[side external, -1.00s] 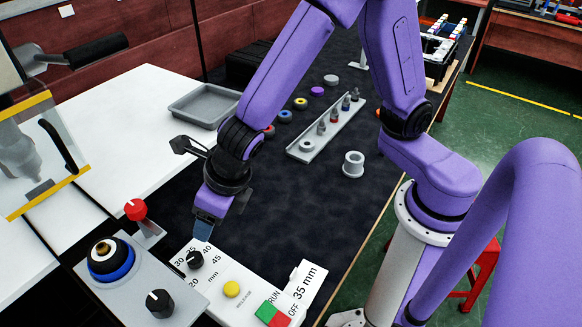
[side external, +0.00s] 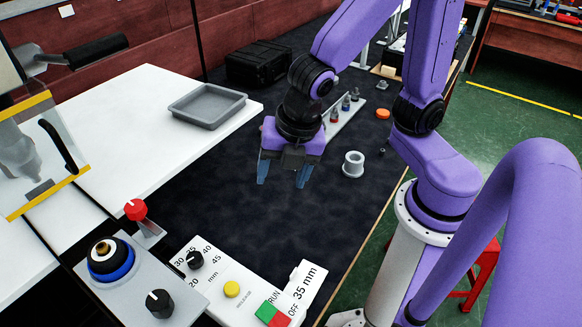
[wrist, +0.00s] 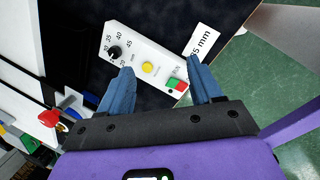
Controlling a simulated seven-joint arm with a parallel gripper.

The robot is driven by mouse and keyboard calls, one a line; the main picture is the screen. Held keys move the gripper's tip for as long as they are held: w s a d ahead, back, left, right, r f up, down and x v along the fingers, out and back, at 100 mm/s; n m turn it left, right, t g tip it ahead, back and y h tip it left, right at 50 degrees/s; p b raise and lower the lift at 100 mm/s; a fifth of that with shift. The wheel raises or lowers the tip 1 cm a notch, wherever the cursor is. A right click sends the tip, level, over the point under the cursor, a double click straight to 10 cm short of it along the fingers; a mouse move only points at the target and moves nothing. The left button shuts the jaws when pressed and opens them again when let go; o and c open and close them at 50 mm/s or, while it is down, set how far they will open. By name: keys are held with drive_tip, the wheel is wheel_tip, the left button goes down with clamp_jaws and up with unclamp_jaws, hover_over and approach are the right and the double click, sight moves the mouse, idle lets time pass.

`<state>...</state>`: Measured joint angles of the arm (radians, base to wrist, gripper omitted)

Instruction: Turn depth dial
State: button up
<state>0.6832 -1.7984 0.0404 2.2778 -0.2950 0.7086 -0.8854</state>
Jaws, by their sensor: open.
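The depth dial (side external: 195,259) is a black knob on a white control panel (side external: 215,287), ringed by numbers in mm. It also shows in the wrist view (wrist: 114,52), upper left of the fingers. A card beside the panel reads 35 mm (side external: 303,283). I cannot tell for sure which number the knob points to. My gripper (side external: 283,176) is open and empty, with blue fingers pointing down. It hangs over the dark mat, behind and to the right of the dial in the side view, and touches nothing.
The panel also bears a yellow button (side external: 231,289) and a green and red RUN/OFF switch (side external: 272,313). A second black knob (side external: 160,303) and a red knob (side external: 136,209) are at the left. A grey tray (side external: 207,105) and a grey flanged cylinder (side external: 353,164) stand farther back.

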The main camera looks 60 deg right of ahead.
drive_tip(key=shift+s+d+r+m, duration=0.15)
drive_tip(key=shift+s+d+m, duration=0.4)
drive_tip(key=shift+m, duration=0.25)
drive_tip(key=m+g+y, duration=0.3)
drive_tip(key=m+y, duration=0.1)
drive_tip(key=m, duration=0.2)
approach(194, 258)
drive_tip(key=x, duration=0.8)
drive_tip(key=shift+f, duration=0.35)
drive_tip(key=c, duration=1.1)
